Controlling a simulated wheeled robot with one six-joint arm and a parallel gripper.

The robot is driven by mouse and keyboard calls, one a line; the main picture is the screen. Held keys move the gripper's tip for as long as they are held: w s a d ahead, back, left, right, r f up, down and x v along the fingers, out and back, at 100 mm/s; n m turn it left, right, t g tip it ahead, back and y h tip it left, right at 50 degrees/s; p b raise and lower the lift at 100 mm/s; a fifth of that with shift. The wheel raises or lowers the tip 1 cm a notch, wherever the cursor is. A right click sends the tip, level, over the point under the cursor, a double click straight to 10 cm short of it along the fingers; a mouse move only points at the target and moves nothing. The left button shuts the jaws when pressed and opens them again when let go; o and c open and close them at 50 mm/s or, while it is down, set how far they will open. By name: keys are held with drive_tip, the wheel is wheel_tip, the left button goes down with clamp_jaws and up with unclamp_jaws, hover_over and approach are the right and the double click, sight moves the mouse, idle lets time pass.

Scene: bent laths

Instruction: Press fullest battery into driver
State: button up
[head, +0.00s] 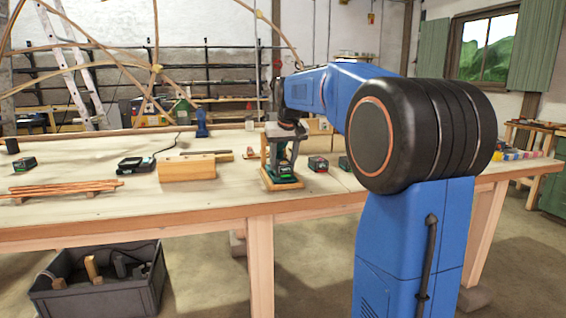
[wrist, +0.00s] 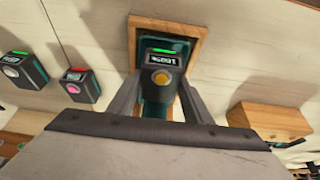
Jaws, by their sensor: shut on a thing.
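My gripper (wrist: 158,88) is shut on a teal and black battery (wrist: 165,56) with a green bar, a small display that seems to read 100% and a yellow dot. The battery is inside or just over a wooden frame (wrist: 137,24). In the head view my gripper (head: 281,158) points down at this wooden frame (head: 266,175), with teal and black parts low between its sides. I cannot tell the driver apart from the battery, or whether they touch. Two other batteries lie left in the wrist view: one with a green bar (wrist: 22,70), one with a red bar (wrist: 80,85).
A wooden block (head: 187,169) and a black charger-like device (head: 136,163) lie left of the frame. Another battery (head: 23,164) and a bundle of laths (head: 66,188) are farther left. A dark crate (head: 98,283) stands on the floor. Bare tabletop (head: 85,153) lies between things.

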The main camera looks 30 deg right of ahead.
sight(281, 160)
drive_tip(key=shift+f, duration=1.05)
idle(1.2)
drive_tip(key=o, duration=1.4)
drive_tip(key=shift+r, duration=3.5)
drive_tip(key=shift+s, duration=0.1)
drive_tip(key=s+a+f+n, duration=0.1)
drive_tip(key=s+a+f, duration=0.25)
drive_tip(key=s, duration=0.35)
drive_tip(key=s+a+f, duration=0.2)
drive_tip(key=s+a, duration=0.3)
drive_tip(key=s, duration=0.2)
drive_tip(key=s+a+f+n, duration=0.1)
drive_tip(key=s+a+f, duration=0.25)
drive_tip(key=s, duration=0.25)
drive_tip(key=shift+n+y, duration=0.6)
drive_tip(key=s+a+f, duration=0.2)
drive_tip(key=s+f, duration=0.3)
drive_tip(key=s, duration=0.1)
drive_tip(key=s+a+f, duration=0.2)
drive_tip(key=s+f, duration=0.3)
drive_tip(key=s, duration=0.1)
drive_tip(key=s+a+f, duration=0.2)
drive_tip(key=s+f, duration=0.4)
drive_tip(key=s, duration=0.1)
drive_tip(key=shift+a, duration=0.15)
